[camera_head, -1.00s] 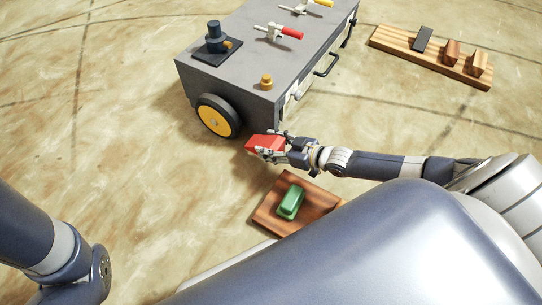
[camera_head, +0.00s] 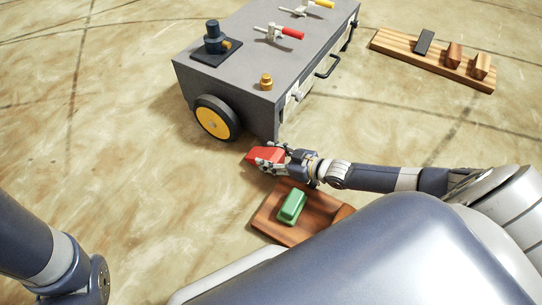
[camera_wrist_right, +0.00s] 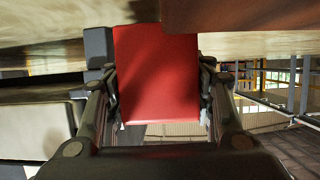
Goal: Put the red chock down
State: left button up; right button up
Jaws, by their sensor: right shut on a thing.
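The red chock (camera_head: 264,156) is in my right gripper (camera_head: 270,160), which is shut on it. In the head view they are just in front of the grey cart's near corner and above the far side of the wooden board. In the right wrist view the red chock (camera_wrist_right: 158,75) fills the space between the two fingers (camera_wrist_right: 160,105). I cannot tell whether the chock touches the floor. Of my left arm only a dark link shows at the left edge; its gripper is out of view.
A wooden board (camera_head: 267,218) with a green block (camera_head: 291,206) lies near my body. The grey cart (camera_head: 225,85) with yellow-hubbed wheel (camera_head: 214,120) stands behind the gripper. A wooden rack (camera_head: 400,52) with several blocks lies at the upper right. Floor to the left is clear.

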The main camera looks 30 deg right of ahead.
jog(key=o, duration=1.6)
jog(key=shift+f, duration=0.25)
jog(key=shift+c, duration=0.2)
jog(key=shift+s, duration=0.1)
